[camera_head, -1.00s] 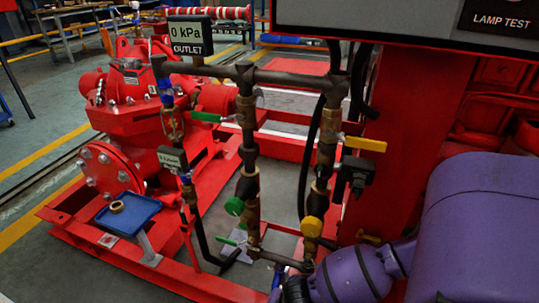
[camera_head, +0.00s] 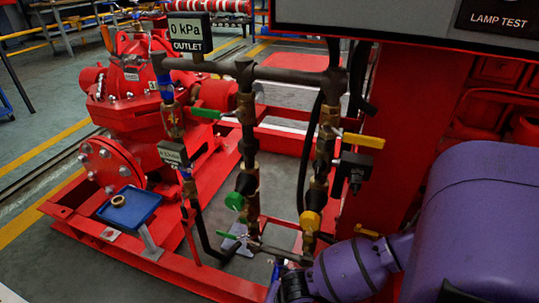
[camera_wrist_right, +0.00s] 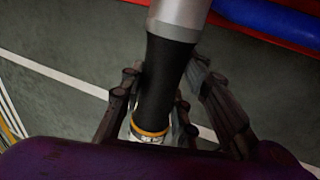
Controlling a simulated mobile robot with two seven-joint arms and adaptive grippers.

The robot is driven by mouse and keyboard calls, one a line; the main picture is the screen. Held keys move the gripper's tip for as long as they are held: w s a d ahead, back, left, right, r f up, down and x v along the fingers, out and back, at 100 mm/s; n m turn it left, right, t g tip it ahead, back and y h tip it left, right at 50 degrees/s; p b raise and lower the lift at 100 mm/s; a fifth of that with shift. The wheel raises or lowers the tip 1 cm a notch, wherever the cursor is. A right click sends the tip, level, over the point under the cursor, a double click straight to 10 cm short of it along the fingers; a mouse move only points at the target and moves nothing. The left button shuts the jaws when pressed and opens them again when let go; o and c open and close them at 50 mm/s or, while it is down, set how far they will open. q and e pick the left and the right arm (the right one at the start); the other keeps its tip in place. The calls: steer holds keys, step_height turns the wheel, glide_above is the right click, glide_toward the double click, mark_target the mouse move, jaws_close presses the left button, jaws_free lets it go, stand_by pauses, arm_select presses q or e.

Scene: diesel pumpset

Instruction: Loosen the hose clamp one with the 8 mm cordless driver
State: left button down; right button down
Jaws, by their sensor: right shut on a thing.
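In the right wrist view, my right gripper (camera_wrist_right: 162,95) is shut on a cylindrical tool, which I take to be the cordless driver (camera_wrist_right: 168,68). It has a black grip, a silver section at the top of the picture and an orange ring low down. Dark fingers lie on both sides of the grip. In the head view my purple right arm comes in at the lower right, and its gripper and the tool cannot be made out. Hose clamp one cannot be told apart among the dark pipes and hoses. My left gripper is not in view.
The red pump (camera_head: 125,110) stands at the left on its red base frame. Dark pipes with a green valve handle (camera_head: 203,113) and a yellow one (camera_head: 364,141) stand in the middle. A blue tray (camera_head: 130,220) holds a ring (camera_head: 118,201). A blue tube (camera_wrist_right: 270,20) shows in the wrist view.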

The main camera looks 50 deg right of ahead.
steer(key=shift+w+d, duration=0.25)
steer(key=shift+d, duration=0.2)
stand_by(0.5)
steer(key=shift+s+a, duration=0.1)
steer(key=shift+a, duration=0.05)
stand_by(0.4)
steer(key=shift+w+d, duration=0.2)
steer(key=shift+d, duration=0.45)
stand_by(1.1)
steer(key=shift+w+a+r+p, duration=0.1)
steer(key=shift+p, duration=0.3)
steer(key=shift+a, duration=0.1)
stand_by(1.2)
steer(key=shift+s+a+p, duration=0.35)
steer(key=shift+a, duration=0.45)
steer(key=shift+s+a+p, duration=0.35)
steer(key=shift+s+a, duration=0.05)
steer(key=shift+a, duration=0.45)
steer(key=shift+s+a+p, duration=0.35)
steer(key=shift+a, duration=0.6)
steer(key=shift+s, duration=0.1)
steer(key=shift+a, duration=0.1)
